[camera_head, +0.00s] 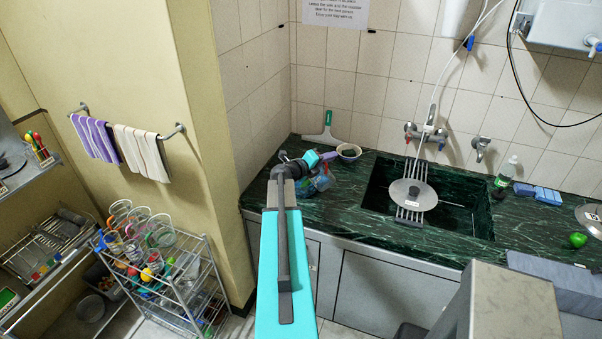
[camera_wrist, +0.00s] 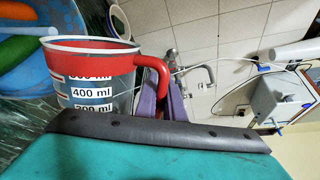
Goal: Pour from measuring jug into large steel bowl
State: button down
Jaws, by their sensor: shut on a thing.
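The measuring jug (camera_wrist: 92,75) is clear with a red rim, a red handle and a white 400 ml mark. In the wrist view its rim is roughly level. The purple fingers of my gripper (camera_wrist: 170,103) are shut at the jug's handle. The jug's contents are not clear. I cannot identify the large steel bowl; a round metal piece with a label (camera_head: 591,219) is cut off at the right edge.
The sink (camera_head: 459,214) has a rack and a round metal lid (camera_head: 413,194) across it. A squeegee (camera_head: 323,134) leans behind. A bottle (camera_head: 505,174), sponges (camera_head: 537,193) and a green pepper (camera_head: 578,240) are at right.

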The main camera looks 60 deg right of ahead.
jog(key=shift+w+d+r+n, duration=0.15)
jog(key=shift+w+r+n, duration=0.2)
jog(key=shift+n, duration=0.05)
jog(key=shift+w+d+f+n, duration=0.1)
jog(key=shift+w+d+n, duration=0.25)
jog(key=shift+w, duration=0.3)
jog(key=shift+w+d+n, duration=0.25)
jog(key=shift+w+d, duration=0.1)
jog(key=shift+w, duration=0.3)
jog(key=shift+w+d+n+g, duration=0.15)
jog(key=shift+w+n+g, duration=0.15)
jog(key=shift+s+a+m, duration=0.45)
jog(key=shift+s+a, duration=0.05)
jog(key=shift+s, duration=0.35)
jog(key=shift+s+a+m, duration=0.45)
jog(key=shift+s, duration=0.35)
jog(key=shift+s+f+t, duration=0.1)
jog(key=shift+s+t, duration=0.05)
jog(key=shift+t, duration=0.25)
jog(key=shift+s+a+f+m, duration=0.1)
jog(key=shift+s+f+m, duration=0.05)
jog(key=shift+m, duration=0.15)
jog(key=shift+s+a+f+m, duration=0.25)
jog(key=shift+s+f+m, duration=0.2)
jog(key=shift+m, duration=0.05)
jog(key=shift+f+b, duration=0.15)
jog(key=shift+b, duration=0.25)
jog(key=shift+s+a+m+b, duration=0.15)
jog(key=shift+s+m+b, duration=0.2)
jog(key=shift+b, duration=0.45)
